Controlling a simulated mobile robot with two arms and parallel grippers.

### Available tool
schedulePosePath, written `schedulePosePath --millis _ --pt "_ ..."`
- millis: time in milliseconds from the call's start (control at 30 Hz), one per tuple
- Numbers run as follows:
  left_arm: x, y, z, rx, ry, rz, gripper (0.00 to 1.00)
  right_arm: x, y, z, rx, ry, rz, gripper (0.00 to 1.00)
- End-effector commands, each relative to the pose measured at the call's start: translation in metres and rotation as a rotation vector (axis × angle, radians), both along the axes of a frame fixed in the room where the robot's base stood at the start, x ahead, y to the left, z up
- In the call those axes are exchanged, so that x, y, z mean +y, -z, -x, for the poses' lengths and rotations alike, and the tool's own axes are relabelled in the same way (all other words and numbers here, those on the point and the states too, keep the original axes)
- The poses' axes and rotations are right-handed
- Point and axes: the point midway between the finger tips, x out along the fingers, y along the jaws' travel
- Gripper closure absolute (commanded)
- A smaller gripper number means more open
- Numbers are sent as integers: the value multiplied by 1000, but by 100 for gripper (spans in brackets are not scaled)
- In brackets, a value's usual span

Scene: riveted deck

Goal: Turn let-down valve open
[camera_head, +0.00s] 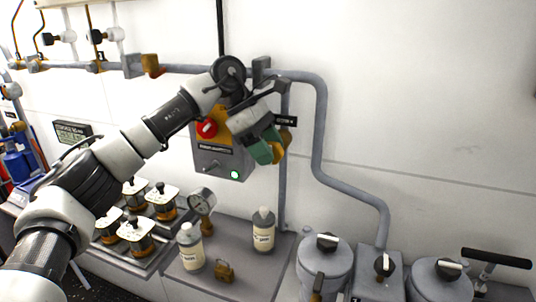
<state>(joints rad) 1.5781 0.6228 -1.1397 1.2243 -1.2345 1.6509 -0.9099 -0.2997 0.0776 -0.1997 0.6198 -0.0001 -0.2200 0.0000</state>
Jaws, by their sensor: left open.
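My left arm comes in from the left, and my left gripper (266,150) with green fingers hangs in front of the grey vertical pipe. Its jaws are open. A brass-coloured fitting (286,137) shows on that pipe just behind and right of the fingers, partly hidden by them. I cannot tell whether they touch. My right gripper is not in view.
A grey control box (210,160) with a red button (206,128) is left of the gripper. Grey knobbed vessels (325,262) stand at right. The upper right wall is bare.

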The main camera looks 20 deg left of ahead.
Motion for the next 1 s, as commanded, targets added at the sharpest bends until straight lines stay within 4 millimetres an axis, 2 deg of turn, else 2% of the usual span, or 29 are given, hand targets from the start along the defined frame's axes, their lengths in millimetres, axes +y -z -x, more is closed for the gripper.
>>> schedulePosePath --millis 133,400,600,800,1000 --pt "-3 -29 0 -5 2 2 47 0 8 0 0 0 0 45" --pt "-62 -63 16 -5 6 1 47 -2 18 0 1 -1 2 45" --pt "-95 -83 25 -3 3 1 47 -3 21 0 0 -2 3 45" --pt "-111 -94 29 -1 2 1 47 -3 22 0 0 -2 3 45" --pt "-113 -96 29 0 0 1 47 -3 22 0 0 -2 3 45"
